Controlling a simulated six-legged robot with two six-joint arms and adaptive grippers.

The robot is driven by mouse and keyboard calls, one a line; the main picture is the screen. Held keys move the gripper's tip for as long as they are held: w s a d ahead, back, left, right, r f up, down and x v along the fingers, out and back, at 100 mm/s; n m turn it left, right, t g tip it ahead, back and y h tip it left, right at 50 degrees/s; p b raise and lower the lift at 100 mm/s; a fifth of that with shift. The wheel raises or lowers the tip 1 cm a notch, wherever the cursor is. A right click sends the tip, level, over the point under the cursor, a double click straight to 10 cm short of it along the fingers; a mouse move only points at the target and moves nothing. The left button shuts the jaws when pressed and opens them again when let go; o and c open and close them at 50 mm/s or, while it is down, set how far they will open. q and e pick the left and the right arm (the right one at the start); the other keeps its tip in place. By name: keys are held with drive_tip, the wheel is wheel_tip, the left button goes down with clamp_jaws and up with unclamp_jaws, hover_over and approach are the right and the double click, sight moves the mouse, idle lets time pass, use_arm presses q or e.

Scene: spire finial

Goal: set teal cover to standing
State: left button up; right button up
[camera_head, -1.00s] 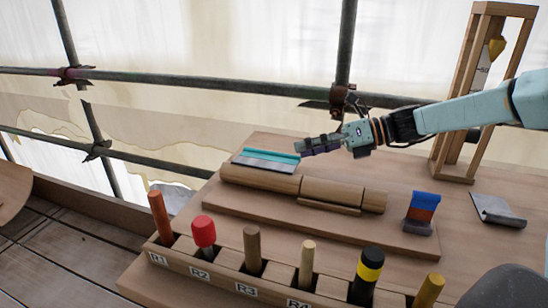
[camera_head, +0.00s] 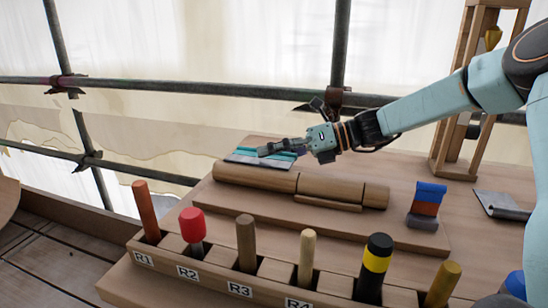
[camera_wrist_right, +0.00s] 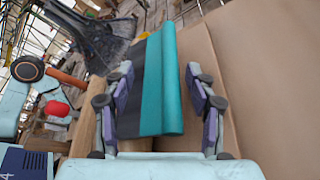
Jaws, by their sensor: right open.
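The teal cover (camera_head: 246,154) lies flat at the back left of the wooden bench, behind the wooden cylinder, with a grey band along its near side. My right gripper (camera_head: 268,149) is just over it and hides part of its teal strip. In the right wrist view the teal cover (camera_wrist_right: 172,85) runs lengthwise between the two open fingers of my right gripper (camera_wrist_right: 160,100), its dark band toward the left finger. I cannot tell whether the fingers touch it. My left gripper is not in view.
The wooden cylinder (camera_head: 325,188) lies in front of the cover. A front rack (camera_head: 205,275) holds several upright handles. A blue-and-red block (camera_head: 428,200), a flat grey tool (camera_head: 497,204) and a wooden tower (camera_head: 447,150) are to the right. Scaffold poles (camera_head: 200,84) stand behind.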

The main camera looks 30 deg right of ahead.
drive_tip(key=shift+w+d+f, duration=0.1)
drive_tip(key=shift+w+f, duration=0.05)
drive_tip(key=shift+s+r, duration=0.2)
drive_tip(key=c, duration=0.4)
drive_tip(key=shift+f, duration=0.2)
clamp_jaws()
